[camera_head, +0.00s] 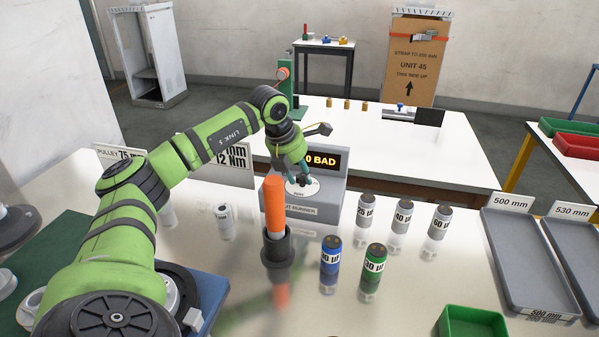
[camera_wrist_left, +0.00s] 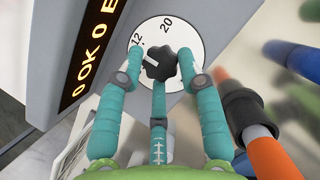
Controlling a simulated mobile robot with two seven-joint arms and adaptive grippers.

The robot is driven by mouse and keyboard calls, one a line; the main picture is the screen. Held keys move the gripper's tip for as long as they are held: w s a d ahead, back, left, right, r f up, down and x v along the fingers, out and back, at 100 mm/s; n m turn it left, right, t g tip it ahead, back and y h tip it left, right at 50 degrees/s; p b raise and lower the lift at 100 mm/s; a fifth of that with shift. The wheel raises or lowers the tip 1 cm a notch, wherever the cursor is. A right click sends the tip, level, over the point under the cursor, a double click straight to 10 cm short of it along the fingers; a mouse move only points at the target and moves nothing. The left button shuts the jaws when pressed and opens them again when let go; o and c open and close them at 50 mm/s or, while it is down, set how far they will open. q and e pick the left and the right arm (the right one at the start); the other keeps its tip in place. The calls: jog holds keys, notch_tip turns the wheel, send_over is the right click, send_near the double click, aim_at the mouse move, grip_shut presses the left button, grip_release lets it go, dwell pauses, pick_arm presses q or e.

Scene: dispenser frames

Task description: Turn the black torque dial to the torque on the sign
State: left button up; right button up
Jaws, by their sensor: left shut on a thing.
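The black torque dial (camera_wrist_left: 160,64) is a lobed knob on a white round scale (camera_wrist_left: 176,28) on the front of the grey nut runner box (camera_head: 325,203). The wrist view shows 12 and 20 on the scale, and the knob's white mark points toward the 12. My left gripper (camera_wrist_left: 161,76) is shut on the dial, its teal fingers around the knob; its tips partly hide the scale. In the head view my left gripper (camera_head: 297,180) covers most of the dial. The sign (camera_head: 236,165) behind my arm ends in "2 Nm"; its left part is hidden. My right gripper is out of view.
An orange-handled tool in a black holder (camera_head: 277,258) stands just in front of the box. Several labelled cylinders, including a blue one (camera_head: 330,262) and a green one (camera_head: 372,270), stand to the right. Grey trays (camera_head: 520,275) lie farther right.

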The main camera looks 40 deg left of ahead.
pick_arm(q)
jog(key=shift+d+m, duration=0.1)
jog(key=shift+m, duration=0.2)
jog(key=o, duration=1.1)
jog(key=shift+w, duration=0.1)
jog(key=v, duration=1.2)
